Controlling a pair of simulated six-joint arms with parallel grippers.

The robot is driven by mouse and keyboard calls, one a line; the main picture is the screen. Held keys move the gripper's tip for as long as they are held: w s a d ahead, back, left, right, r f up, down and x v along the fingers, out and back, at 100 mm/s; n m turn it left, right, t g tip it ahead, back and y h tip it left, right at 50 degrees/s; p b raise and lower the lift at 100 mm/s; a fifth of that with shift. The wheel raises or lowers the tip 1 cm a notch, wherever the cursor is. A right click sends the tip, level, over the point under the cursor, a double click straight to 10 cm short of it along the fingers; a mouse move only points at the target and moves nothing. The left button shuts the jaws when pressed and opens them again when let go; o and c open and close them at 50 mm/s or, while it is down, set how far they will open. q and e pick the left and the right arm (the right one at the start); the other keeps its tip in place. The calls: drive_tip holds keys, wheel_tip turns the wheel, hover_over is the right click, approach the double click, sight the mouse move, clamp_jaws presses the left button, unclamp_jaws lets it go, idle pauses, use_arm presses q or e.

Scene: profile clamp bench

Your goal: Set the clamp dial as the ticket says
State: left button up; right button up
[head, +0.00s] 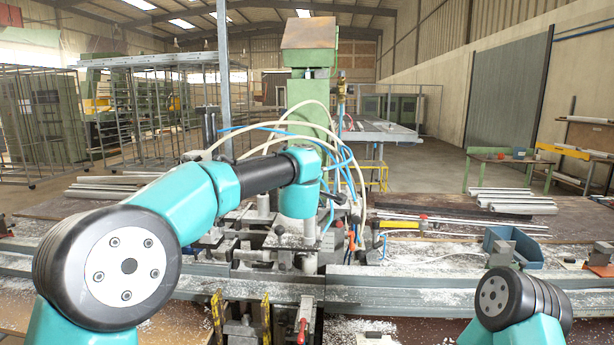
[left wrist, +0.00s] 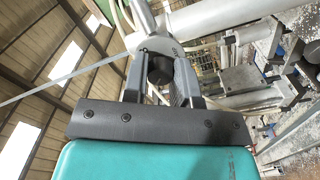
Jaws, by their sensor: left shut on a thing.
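In the left wrist view, my left gripper (left wrist: 160,72) is shut on a dark round knob, the clamp dial (left wrist: 159,68), with one finger on each side of it. A light grey round part with small dark marks (left wrist: 160,45) sits just beyond the knob; the marks are too small to read. In the head view my left arm reaches in to the middle of the bench, and its own wrist hides the gripper and the dial. My right gripper is out of view. I cannot make out a ticket in either view.
Metal profile rails (head: 420,287) run across the bench, dusted with white shavings. Red-handled (head: 303,331) and yellow clamp parts stand at the front. A blue bin (head: 513,247) stands on the right. Hoses (head: 345,165) loop close above my left wrist. Bars (head: 512,201) lie behind.

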use_arm(q)
drive_tip(key=shift+n, duration=1.4)
drive_tip(key=o, duration=0.9)
drive_tip(key=shift+o, duration=0.2)
drive_tip(key=s+a, duration=0.1)
drive_tip(key=s, duration=1.6)
drive_tip(key=shift+s+a, duration=0.2)
drive_tip(key=shift+a, duration=0.05)
